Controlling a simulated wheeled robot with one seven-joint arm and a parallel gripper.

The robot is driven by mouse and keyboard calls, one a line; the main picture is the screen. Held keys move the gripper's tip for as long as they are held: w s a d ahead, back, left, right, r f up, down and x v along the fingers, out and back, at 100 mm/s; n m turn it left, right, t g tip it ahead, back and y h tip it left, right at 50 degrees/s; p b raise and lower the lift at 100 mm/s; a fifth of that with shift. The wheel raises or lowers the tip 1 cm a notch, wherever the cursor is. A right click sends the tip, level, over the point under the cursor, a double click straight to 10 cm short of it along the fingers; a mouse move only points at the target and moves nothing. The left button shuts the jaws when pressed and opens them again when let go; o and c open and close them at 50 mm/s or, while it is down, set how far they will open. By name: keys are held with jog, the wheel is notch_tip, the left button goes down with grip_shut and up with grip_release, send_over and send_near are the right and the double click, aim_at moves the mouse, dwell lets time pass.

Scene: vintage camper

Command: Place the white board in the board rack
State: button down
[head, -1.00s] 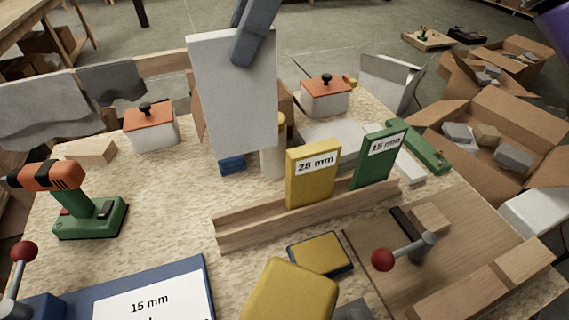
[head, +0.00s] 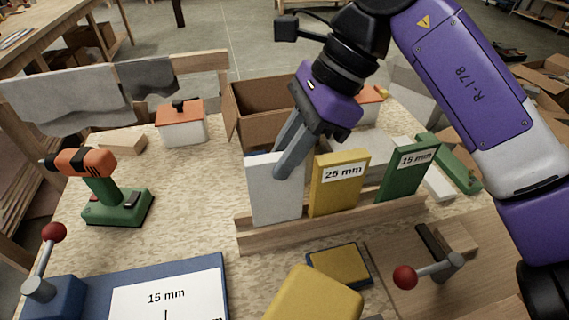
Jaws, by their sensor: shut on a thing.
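The white board (head: 262,205) stands upright at the left end of the wooden board rack (head: 290,238). Its lower edge is behind the rack's front rail, so I cannot see how deep it sits. My gripper (head: 285,165) is shut on the white board near its top edge, with one grey finger across its front face. In the same rack, to the right, stand a yellow board (head: 338,190) labelled 25 mm and a green board (head: 408,172) labelled 15 mm.
An orange-and-green drill (head: 110,195) stands at the left. An open cardboard box (head: 255,105) is behind the rack. A red-knobbed clamp (head: 430,270) and a yellow-and-blue block (head: 340,265) lie in front. The bench between drill and rack is clear.

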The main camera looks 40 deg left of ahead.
jog(key=shift+f, duration=1.15)
jog(key=shift+f, duration=0.15)
jog(key=c, duration=1.3)
grip_release()
jog(key=v, duration=1.2)
